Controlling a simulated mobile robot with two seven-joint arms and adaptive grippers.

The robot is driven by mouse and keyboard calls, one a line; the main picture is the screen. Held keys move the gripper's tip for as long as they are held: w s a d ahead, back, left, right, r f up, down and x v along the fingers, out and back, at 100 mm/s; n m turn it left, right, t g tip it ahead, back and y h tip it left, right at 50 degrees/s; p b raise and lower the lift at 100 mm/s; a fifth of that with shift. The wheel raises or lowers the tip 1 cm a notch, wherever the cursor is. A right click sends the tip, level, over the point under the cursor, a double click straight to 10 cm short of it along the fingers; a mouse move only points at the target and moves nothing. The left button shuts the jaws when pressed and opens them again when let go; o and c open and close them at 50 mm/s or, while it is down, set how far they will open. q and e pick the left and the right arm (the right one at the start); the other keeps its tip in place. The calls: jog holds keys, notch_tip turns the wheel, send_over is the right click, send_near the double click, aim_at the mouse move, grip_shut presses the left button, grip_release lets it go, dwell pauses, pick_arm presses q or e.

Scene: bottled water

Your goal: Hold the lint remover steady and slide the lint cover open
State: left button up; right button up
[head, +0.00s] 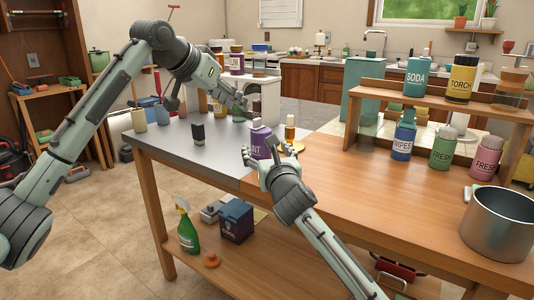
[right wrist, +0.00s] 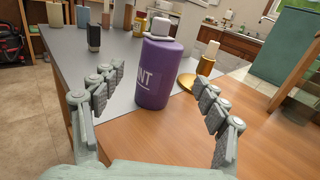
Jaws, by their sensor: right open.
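The lint remover is a purple bottle with a pale grey cap and white lettering, partly readable as "INT". It stands upright on the table (head: 400,210) in the head view (head: 260,142) and in the right wrist view (right wrist: 158,75). My right gripper (head: 269,153) is open just in front of it, its fingers spread to either side and apart from the bottle in the right wrist view (right wrist: 162,105). My left gripper (head: 243,107) is above and behind the bottle, near its cap in the head view. Its fingers are too small to read.
A small gold-brown bottle (head: 290,128) on a round gold dish stands right of the lint remover. A black container (head: 198,133) stands left. A wooden shelf (head: 460,98) with several bottles and a metal pot (head: 499,232) occupy the right. The front tabletop is clear.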

aim_at(263, 145)
jog(key=w, duration=0.3)
jog(key=w+a, duration=0.1)
jog(key=w, duration=0.2)
jog(key=shift+w+a, duration=0.15)
jog(key=shift+c, duration=0.6)
jog(key=c, duration=1.3)
jog(key=shift+o, duration=0.2)
jog(key=o, duration=0.6)
jog(key=c, duration=0.4)
